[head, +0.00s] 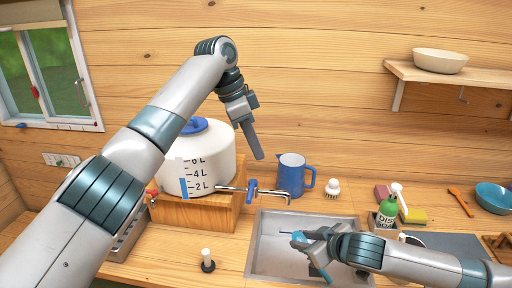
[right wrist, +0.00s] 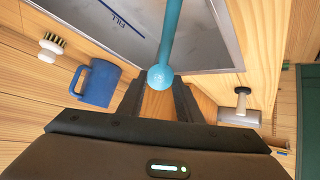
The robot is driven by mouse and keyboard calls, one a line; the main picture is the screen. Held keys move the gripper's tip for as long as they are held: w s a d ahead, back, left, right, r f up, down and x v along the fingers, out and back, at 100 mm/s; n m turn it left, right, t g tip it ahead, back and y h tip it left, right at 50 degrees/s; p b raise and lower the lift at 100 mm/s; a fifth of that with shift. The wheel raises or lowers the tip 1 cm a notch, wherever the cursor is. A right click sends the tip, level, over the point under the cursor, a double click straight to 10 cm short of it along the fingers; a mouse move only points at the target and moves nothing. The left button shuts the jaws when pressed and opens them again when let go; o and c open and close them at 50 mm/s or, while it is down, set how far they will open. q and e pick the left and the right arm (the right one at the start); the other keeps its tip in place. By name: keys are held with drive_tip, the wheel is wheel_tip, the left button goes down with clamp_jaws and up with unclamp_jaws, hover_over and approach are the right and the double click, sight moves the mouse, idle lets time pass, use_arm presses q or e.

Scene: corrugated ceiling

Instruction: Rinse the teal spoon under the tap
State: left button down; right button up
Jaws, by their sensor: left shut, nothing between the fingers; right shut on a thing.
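The teal spoon (right wrist: 170,40) shows in the right wrist view as a teal handle with a round end between the fingers. My right gripper (right wrist: 158,100) is shut on it. In the head view that gripper (head: 308,240) is over the sink (head: 262,238), and only a small part of the spoon (head: 297,235) shows. The tap (head: 253,190) is a metal pipe with a blue handle, coming from the white water tank (head: 215,165). Its spout end is above the sink's back edge; no water is visible. My left gripper (head: 258,157) is shut and empty, pointing down above the tap.
A blue mug (head: 291,175) and a white brush (head: 332,188) stand behind the sink. A soap bottle (head: 387,211) and sponges are right of it. A shelf with a bowl (head: 440,60) is at upper right.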

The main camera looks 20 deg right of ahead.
drive_tip(key=shift+p+v, duration=0.75)
drive_tip(key=shift+v, duration=0.1)
drive_tip(key=p+v, duration=0.2)
drive_tip(key=v, duration=0.1)
drive_tip(key=p+v, duration=0.1)
drive_tip(key=shift+s+a+r+p, duration=0.25)
drive_tip(key=shift+s+a+p, duration=0.05)
drive_tip(key=shift+s+p, duration=0.05)
drive_tip(key=shift+w, duration=0.1)
idle(0.5)
